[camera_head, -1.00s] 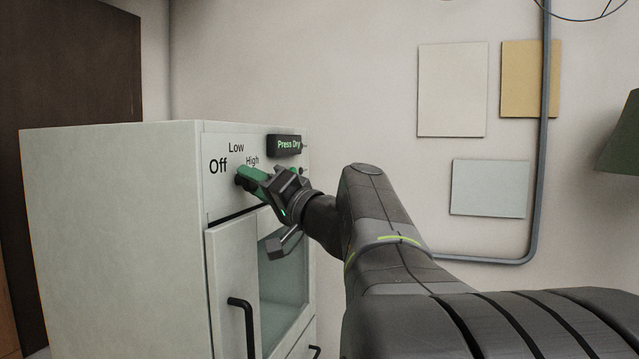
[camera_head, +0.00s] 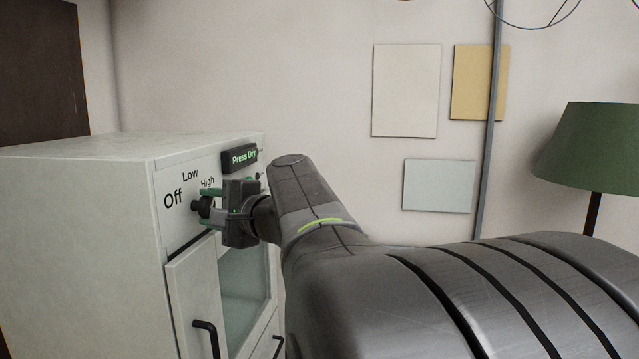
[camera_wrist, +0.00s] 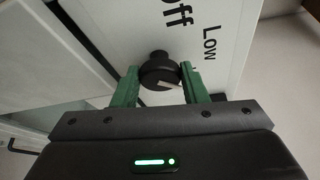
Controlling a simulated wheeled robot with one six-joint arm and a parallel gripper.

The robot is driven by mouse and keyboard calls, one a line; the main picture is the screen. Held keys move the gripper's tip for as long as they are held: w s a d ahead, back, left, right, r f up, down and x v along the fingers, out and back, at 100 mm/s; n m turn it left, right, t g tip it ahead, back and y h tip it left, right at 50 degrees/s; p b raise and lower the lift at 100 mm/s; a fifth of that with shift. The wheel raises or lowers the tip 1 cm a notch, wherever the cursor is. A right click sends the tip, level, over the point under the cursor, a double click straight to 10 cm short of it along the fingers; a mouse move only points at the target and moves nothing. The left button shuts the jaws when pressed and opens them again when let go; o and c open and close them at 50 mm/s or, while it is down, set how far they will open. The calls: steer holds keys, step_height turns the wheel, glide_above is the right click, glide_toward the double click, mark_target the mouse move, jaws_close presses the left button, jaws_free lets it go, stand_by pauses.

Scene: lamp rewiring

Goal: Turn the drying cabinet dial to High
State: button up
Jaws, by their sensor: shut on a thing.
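The drying cabinet (camera_head: 80,220) is pale and stands at the left in the head view. Its panel carries the words Off, Low and High above the black dial (camera_head: 202,206). The dial also shows in the wrist view (camera_wrist: 160,73), round and black with a pale mark on its face. My gripper (camera_head: 212,204) is at the dial, and in the wrist view its green fingers (camera_wrist: 158,82) are shut on the dial from both sides. The wrist view shows Off and Low beside the dial; High is out of that view. Which word the mark points at I cannot tell.
A lit "Press Dry" display (camera_head: 239,156) sits right of the labels. Below the dial is a cabinet door with a black handle (camera_head: 207,338) and a glass window (camera_head: 245,282). A green lamp (camera_head: 590,148) stands at the right. Flat panels (camera_head: 405,90) hang on the wall.

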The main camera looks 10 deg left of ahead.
steer(key=m+g+h+p, duration=0.1)
steer(key=m+p, duration=0.1)
steer(key=shift+r+m, duration=0.15)
steer(key=shift+m, duration=0.25)
steer(key=shift+p, duration=0.35)
steer(key=o, duration=0.9)
steer(key=shift+o, duration=0.2)
steer(key=shift+d, duration=0.1)
steer(key=b+v, duration=0.4)
steer(key=v, duration=0.9)
steer(key=shift+d, duration=0.3)
steer(key=shift+w+a+r, duration=0.1)
steer(key=shift+a+r, duration=0.05)
